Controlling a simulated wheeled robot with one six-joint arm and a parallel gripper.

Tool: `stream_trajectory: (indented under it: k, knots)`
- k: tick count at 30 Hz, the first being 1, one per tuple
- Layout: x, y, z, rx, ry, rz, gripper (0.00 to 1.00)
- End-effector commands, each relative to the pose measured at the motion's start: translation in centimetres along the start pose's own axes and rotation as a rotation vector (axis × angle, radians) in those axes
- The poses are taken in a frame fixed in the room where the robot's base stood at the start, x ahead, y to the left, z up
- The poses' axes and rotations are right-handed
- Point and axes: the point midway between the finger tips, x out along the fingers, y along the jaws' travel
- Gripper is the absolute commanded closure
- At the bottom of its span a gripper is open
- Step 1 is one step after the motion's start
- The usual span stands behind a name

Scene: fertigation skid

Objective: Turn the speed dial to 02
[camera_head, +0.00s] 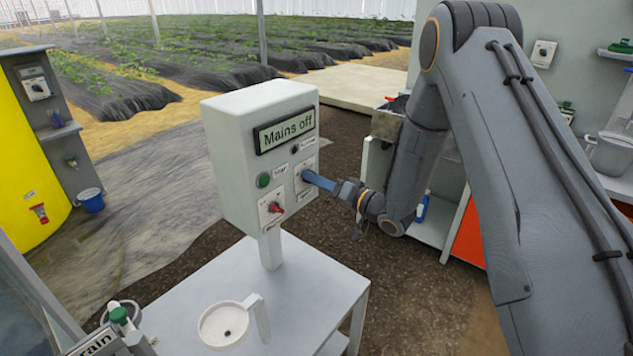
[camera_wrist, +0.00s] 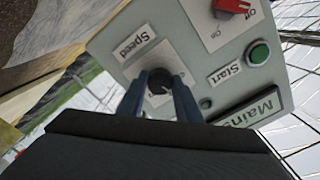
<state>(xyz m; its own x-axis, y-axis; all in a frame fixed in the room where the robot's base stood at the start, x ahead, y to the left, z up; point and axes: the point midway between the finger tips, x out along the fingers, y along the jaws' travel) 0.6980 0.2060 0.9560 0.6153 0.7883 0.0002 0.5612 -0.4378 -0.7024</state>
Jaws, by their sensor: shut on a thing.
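A grey control box (camera_head: 232,180) stands on a post above a white table. Its display (camera_head: 285,131) reads "Mains off". The speed dial (camera_wrist: 159,82) is a black knob on a pale plate below the label "Speed" (camera_wrist: 133,45), in the upside-down wrist view. My gripper (camera_head: 308,176) reaches the box front from the right with blue fingers. In the wrist view its two fingers (camera_wrist: 160,98) stand on either side of the knob, shut on it. The dial's pointer and numbers cannot be read.
A red mains switch (camera_head: 274,207) and a green start button (camera_head: 263,180) sit left of my gripper on the same face. A cabinet stands behind my arm.

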Motion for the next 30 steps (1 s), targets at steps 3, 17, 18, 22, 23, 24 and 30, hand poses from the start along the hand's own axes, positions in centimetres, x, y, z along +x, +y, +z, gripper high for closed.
stream_trajectory:
  k: [3,17,18,22,23,24,30]
  knots:
    - [0.06,-0.16,0.13,0.082,-0.003,-0.003,0.92]
    - [0.07,-0.21,0.12,0.258,-0.004,-0.003,0.92]
    - [0.07,-0.21,0.12,0.263,-0.004,-0.003,0.92]
    - [0.07,-0.22,0.12,0.270,-0.004,-0.003,0.92]
    - [0.07,-0.22,0.12,0.270,-0.004,-0.003,0.92]
    - [0.08,-0.22,0.12,0.270,-0.004,-0.003,0.92]
    - [0.08,-0.23,0.12,0.269,-0.004,-0.004,0.92]
